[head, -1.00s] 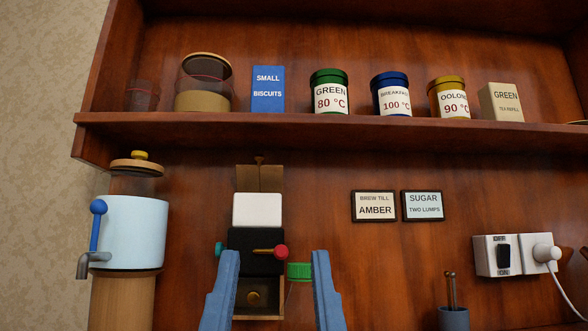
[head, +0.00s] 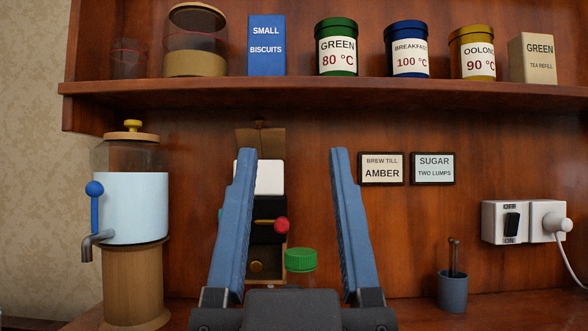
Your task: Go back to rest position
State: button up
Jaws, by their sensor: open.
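My gripper (head: 292,152) is in the lower middle of the head view, its two blue fingers spread wide apart and pointing up. Nothing is held between them. Behind the fingers, a black and white device with a red knob (head: 281,225) stands against the wooden back wall; the left finger hides part of it.
A dispenser (head: 135,208) with a blue-handled tap stands at left. The shelf (head: 300,93) above holds jars, tins and boxes. A grey cup (head: 453,291) and a wall socket (head: 524,222) are at right. Counter between gripper and cup looks clear.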

notch_tip(320, 180, up, 42)
jog(key=p, duration=4.1)
jog(key=shift+f+p, duration=0.15)
jog(key=shift+p, duration=0.2)
